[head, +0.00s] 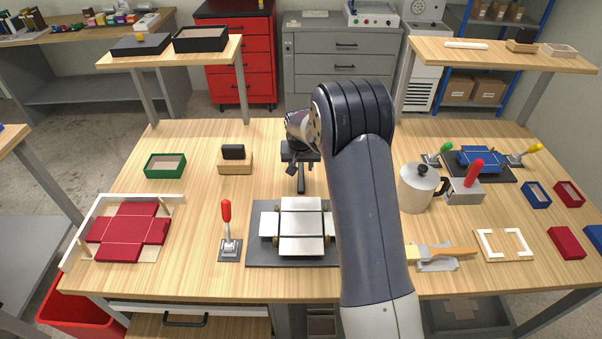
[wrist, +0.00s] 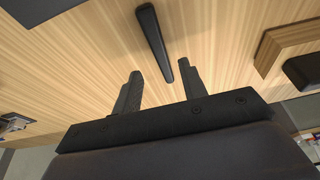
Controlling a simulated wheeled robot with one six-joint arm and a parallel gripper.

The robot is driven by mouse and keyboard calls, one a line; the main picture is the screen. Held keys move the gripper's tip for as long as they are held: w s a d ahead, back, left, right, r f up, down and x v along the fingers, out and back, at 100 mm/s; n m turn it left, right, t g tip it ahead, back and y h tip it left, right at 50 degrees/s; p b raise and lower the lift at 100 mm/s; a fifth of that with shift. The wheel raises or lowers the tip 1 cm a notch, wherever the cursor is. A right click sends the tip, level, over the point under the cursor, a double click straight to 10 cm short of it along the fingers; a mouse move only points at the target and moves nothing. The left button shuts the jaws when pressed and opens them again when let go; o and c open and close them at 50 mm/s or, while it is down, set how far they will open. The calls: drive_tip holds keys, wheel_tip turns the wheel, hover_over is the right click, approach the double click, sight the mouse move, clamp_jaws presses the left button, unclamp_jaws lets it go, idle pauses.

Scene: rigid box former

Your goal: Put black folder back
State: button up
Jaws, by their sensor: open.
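The black folder (head: 301,182) is a slim dark bar. It appears to lie on the wooden table, just behind the metal box former (head: 302,222). In the wrist view the folder (wrist: 152,38) runs from the top edge down to near my fingertips. My gripper (head: 299,165) points down at the far end of the folder. Its two fingers in the wrist view (wrist: 159,72) are apart, with the folder's near end showing between them. I cannot tell how high the fingers are above it. My arm hides part of the former's right side.
A wooden block with a black piece (head: 235,165) and a green tray (head: 166,166) stand left. A red-handled clamp (head: 228,235) stands beside the former. A pot (head: 417,188) and another red-handled clamp (head: 466,188) stand right. A red box blank (head: 130,232) lies in the left tray.

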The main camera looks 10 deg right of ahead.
drive_tip(key=v, duration=0.6)
drive_tip(key=shift+r+b, duration=0.15)
drive_tip(key=shift+b, duration=0.3)
